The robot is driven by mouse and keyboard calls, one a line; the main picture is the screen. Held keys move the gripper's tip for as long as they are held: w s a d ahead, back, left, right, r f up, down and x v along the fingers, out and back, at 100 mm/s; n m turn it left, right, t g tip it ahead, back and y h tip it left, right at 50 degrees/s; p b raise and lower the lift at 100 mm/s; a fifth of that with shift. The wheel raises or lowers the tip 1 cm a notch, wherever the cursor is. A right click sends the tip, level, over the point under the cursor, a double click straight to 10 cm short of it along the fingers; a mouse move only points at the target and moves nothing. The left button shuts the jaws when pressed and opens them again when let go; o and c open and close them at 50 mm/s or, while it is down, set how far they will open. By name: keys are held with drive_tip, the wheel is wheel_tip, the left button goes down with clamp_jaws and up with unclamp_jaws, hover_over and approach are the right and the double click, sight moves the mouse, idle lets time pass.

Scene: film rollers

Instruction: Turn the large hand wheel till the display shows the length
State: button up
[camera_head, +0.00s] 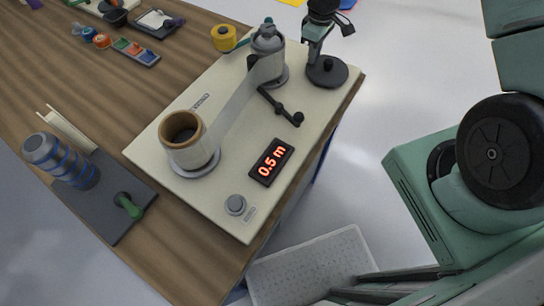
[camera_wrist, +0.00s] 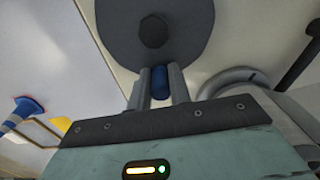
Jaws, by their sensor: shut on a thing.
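The large hand wheel (camera_head: 330,72) is a dark disc with a central hub at the far right corner of the cream board (camera_head: 225,170). In the wrist view the wheel (camera_wrist: 185,28) fills the top, with its blue handle (camera_wrist: 160,86) below the hub. My gripper (camera_wrist: 161,72) is shut on this handle, one grey finger on each side. In the head view my gripper (camera_head: 312,56) is beside the wheel's left edge; the handle is hidden there. The display (camera_head: 271,161) reads 0.5 m in red. A pale film band (camera_head: 228,108) runs from the near roll (camera_head: 182,128) to the far roller (camera_head: 268,42).
A black crank lever (camera_head: 278,105) stands between far roller and display. A grey round button (camera_head: 235,204) is at the near corner. A dark tray with a blue-striped cylinder (camera_head: 62,160) and several small items lie on the wooden table (camera_head: 90,55). A pale perforated surface (camera_head: 310,268) is below.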

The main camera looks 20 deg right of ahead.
sight(311, 70)
drive_tip(key=shift+s+a+r, duration=0.15)
drive_tip(key=shift+s+a, duration=0.75)
drive_tip(key=shift+s, duration=0.25)
drive_tip(key=shift+s+a, duration=0.2)
drive_tip(key=shift+s, duration=0.3)
